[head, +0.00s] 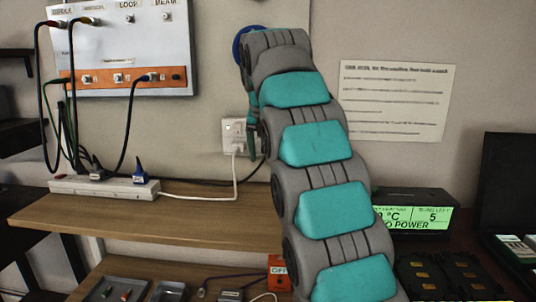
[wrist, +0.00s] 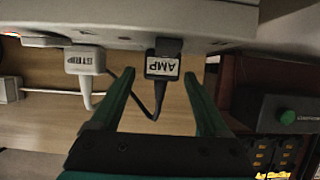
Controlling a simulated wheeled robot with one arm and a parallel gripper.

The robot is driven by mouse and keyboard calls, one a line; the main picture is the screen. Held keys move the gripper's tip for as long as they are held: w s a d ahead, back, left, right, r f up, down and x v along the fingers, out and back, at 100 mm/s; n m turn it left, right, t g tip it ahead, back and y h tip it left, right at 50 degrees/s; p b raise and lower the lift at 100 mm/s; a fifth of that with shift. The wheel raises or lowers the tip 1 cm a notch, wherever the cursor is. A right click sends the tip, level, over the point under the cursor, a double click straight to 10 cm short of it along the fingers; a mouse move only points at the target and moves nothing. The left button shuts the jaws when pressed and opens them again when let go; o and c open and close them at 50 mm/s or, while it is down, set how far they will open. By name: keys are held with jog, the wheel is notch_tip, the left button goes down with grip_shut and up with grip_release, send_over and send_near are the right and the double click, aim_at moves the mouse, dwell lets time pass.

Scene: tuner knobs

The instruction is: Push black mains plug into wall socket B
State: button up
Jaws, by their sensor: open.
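The black mains plug (wrist: 162,66), labelled AMP, is up against the white wall socket plate (wrist: 225,22) in the wrist view, beside a white plug (wrist: 84,60) labelled STRIP. No pins show, and its black cable curves down to the left. My gripper (wrist: 158,77) is open, with one green finger on each side of the black plug and gaps between. In the head view the socket plate (head: 234,127) is on the wall with the white plug in its left part. My arm hides its right part and most of my gripper; the socket letter is not readable.
A white power strip (head: 105,189) with plugs lies on the wooden shelf (head: 150,222) at left. A white panel (head: 122,45) with leads hangs above. A green-lit display (head: 415,216) stands right of my arm. A white cable (head: 236,178) runs down from the socket.

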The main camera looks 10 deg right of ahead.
jog(key=s+a+b, duration=0.1)
jog(key=s+a, duration=0.2)
jog(key=s, duration=0.7)
jog(key=shift+s+a+b, duration=0.15)
jog(key=shift+s+b, duration=0.05)
jog(key=shift+b, duration=0.2)
